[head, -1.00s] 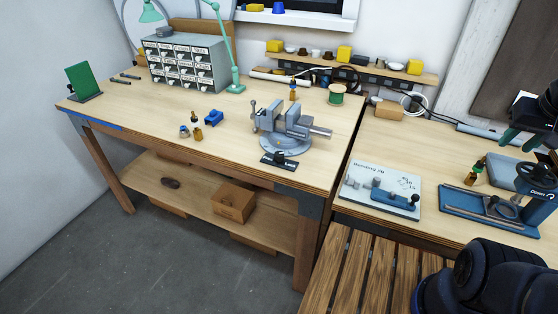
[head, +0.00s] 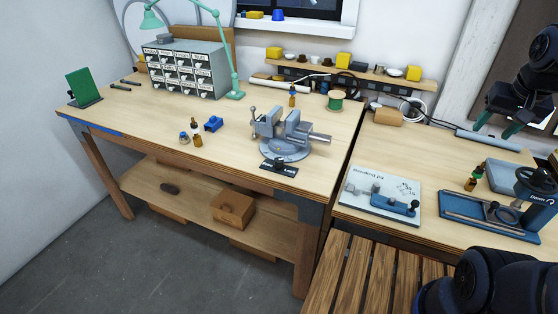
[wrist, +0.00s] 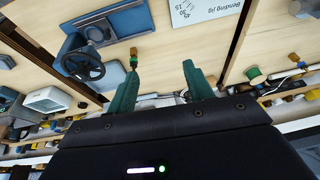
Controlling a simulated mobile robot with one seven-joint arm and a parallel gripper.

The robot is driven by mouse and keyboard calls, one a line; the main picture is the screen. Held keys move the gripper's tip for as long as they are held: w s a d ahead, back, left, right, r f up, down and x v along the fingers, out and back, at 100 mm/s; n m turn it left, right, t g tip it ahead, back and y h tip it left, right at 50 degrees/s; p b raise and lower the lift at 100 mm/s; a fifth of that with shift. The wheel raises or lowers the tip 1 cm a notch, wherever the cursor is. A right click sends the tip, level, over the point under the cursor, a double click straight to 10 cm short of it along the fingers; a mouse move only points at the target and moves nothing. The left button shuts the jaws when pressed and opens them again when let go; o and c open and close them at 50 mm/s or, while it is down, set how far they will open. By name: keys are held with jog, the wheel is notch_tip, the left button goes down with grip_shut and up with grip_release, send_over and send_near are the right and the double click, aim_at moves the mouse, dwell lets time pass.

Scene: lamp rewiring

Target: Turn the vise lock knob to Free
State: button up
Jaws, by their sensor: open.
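The grey bench vise (head: 287,136) stands on a round swivel base near the front right of the left workbench. At its front foot is a black plate (head: 291,170) with white lettering; "Lock" reads at its right end, and the left word is too small to read. A small dark lock knob (head: 279,161) sits at this plate; I cannot tell which way it points. My gripper (head: 498,126) is open and empty, above the right bench, far to the right of the vise. Its green fingers show spread in the wrist view (wrist: 162,74), where the vise is not seen.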

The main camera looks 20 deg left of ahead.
jog(key=w+a+g, duration=0.1)
jog(key=w+a, duration=0.6)
jog(key=a, duration=0.6)
jog(key=g, duration=0.3)
send_over(279, 159)
notch_tip(279, 159, down, 16)
jog(key=shift+s+f+m+h, duration=0.2)
jog(key=shift+m+h, duration=0.1)
jog(key=shift+m, duration=0.1)
notch_tip(279, 159, down, 10)
jog(key=shift+w+f, duration=0.1)
